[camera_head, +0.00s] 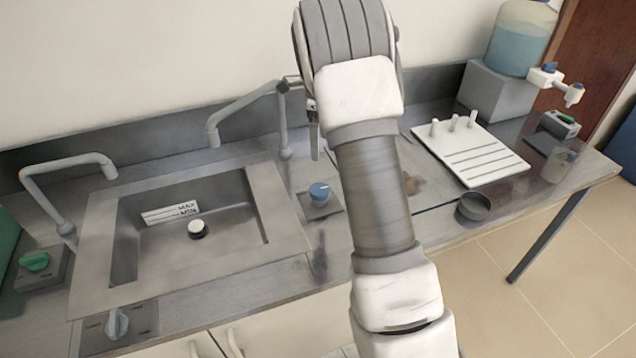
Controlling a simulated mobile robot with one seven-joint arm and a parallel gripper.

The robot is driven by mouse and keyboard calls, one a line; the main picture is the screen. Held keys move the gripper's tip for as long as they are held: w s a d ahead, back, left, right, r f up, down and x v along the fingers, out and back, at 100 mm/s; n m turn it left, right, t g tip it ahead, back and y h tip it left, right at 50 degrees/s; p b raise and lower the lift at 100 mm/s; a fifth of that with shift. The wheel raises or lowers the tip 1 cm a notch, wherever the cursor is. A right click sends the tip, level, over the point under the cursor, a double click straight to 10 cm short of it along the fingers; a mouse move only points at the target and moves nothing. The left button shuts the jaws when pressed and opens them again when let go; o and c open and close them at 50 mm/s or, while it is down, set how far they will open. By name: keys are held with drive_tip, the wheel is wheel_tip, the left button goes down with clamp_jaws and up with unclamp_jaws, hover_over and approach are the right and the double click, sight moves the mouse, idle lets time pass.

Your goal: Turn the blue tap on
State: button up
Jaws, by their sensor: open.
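A round blue tap knob (320,193) with a white line on its top stands on a small grey plate, to the right of the sink (190,235). A grey spout (240,112) rises behind the knob and reaches left over the sink's back edge. No water shows from it. My arm comes up from the bottom and passes just right of the knob. My gripper (314,135) is mostly hidden behind the arm; a grey finger shows above the knob, apart from it. The gripper is open, and nothing is seen in it.
A second spout (70,175), a green knob (35,262) and a whitish knob (117,323) stand around the sink. On the right are a white rack (470,155), a dark bowl (474,207), a beaker (558,165) and a water container (520,40) with a white, blue-capped spigot.

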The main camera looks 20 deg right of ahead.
sight(319, 188)
wheel_tip(319, 188, down, 16)
drive_tip(key=shift+r, duration=0.2)
drive_tip(key=c, duration=1.4)
drive_tip(key=shift+o, duration=0.2)
